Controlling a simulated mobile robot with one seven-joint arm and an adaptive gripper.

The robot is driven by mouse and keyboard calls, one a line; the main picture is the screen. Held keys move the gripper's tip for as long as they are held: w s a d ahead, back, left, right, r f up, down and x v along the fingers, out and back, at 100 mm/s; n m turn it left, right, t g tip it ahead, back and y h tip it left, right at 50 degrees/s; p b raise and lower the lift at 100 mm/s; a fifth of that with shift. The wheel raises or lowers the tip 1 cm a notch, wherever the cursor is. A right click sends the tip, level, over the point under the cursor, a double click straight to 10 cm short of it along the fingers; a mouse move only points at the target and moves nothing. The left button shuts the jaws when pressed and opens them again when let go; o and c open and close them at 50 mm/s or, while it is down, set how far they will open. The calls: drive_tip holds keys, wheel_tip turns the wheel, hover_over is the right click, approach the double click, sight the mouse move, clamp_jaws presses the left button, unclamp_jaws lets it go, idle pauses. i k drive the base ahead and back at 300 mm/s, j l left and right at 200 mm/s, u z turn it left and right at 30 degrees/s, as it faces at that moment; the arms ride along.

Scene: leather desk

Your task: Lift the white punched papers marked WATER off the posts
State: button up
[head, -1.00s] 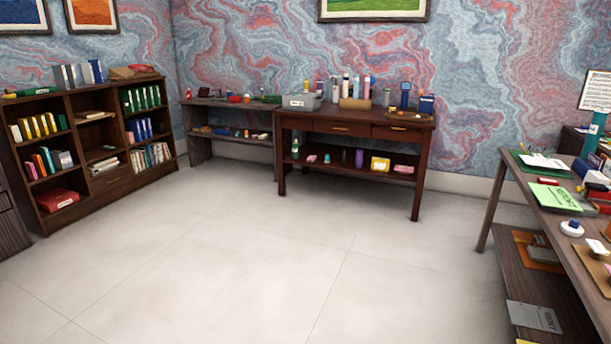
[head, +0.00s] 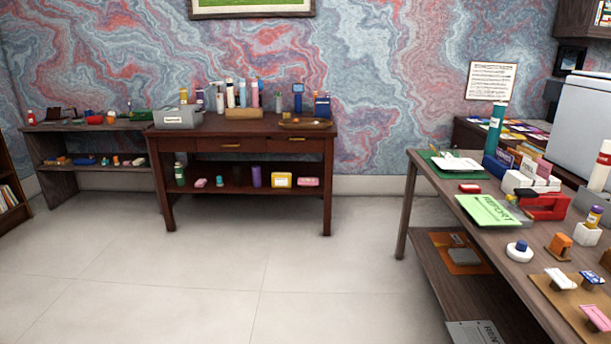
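White papers (head: 455,163) lie on a green board (head: 432,156) at the far left end of the right-hand desk. Any lettering on them is too small to read, and I cannot make out posts through them. A brown board (head: 578,309) near the right edge carries small white and pink pieces; their lettering is unreadable too. I cannot tell from here which sheets are marked WATER. My gripper is not in view.
The right-hand desk (head: 440,187) also holds a green REPORT folder (head: 488,210), a red stapler-like tool (head: 546,206) and a teal cylinder (head: 496,128). A dark wooden table (head: 180,144) stands against the back wall. The floor (head: 240,290) between is clear.

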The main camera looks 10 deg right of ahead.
sight(446, 163)
drive_tip(key=i+j+z, duration=0.15)
drive_tip(key=i+z, duration=0.3)
drive_tip(key=i, duration=0.95)
drive_tip(key=i+z, duration=0.3)
drive_tip(key=i, duration=0.6)
drive_tip(key=i+j+z, duration=0.1)
drive_tip(key=i+z, duration=0.25)
drive_tip(key=i, duration=0.55)
